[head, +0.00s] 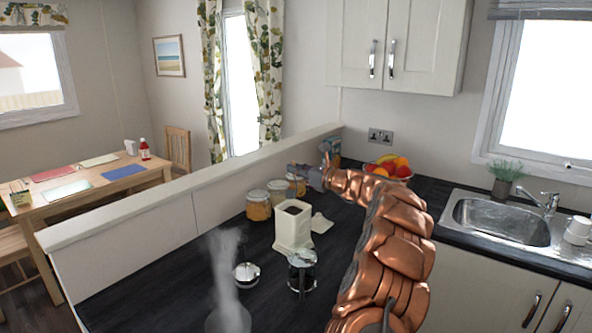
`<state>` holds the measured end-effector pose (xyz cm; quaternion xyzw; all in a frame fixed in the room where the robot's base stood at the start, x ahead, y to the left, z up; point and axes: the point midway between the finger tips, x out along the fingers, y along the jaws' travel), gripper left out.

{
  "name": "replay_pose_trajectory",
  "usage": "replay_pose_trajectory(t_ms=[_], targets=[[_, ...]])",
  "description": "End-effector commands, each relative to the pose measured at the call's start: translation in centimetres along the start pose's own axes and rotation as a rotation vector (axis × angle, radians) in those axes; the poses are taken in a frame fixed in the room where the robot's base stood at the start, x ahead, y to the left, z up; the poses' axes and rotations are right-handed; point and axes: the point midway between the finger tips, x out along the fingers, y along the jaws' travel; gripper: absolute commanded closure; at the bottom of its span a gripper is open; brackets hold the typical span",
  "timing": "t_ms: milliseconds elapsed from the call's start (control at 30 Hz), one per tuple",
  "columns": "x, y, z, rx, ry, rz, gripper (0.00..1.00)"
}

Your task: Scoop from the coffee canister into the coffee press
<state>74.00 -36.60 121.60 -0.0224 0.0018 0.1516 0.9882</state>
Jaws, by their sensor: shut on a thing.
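The coffee canister (292,229) is a white square container standing open on the dark counter, with dark contents at its top. A flat white piece, likely its lid (320,223), lies to its right. The glass coffee press (301,275) stands upright and open in front of the canister. A pale lid with a knob (246,273), likely the press lid, sits to its left. My gripper (297,173) is behind and above the canister, close to the jars in the picture. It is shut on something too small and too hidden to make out.
Several lidded jars (258,206) stand along the low partition (190,190). A steaming vessel (228,320) is at the bottom edge. A fruit bowl (388,167) is behind my arm, and a sink (500,221) is at right. The left counter is fairly clear.

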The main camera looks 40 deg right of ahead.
Motion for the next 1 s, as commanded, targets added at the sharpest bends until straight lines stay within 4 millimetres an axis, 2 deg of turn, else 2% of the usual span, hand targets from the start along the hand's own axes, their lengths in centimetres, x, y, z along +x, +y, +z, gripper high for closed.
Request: replay_pose_trajectory(t_ms=[100, 1000], targets=[[0.0, 0.1, -1.1, 0.000, 0.000, 0.000, 1.00], [0.1, 0.3, -6.6, 0.000, -0.001, 0.000, 1.00]])
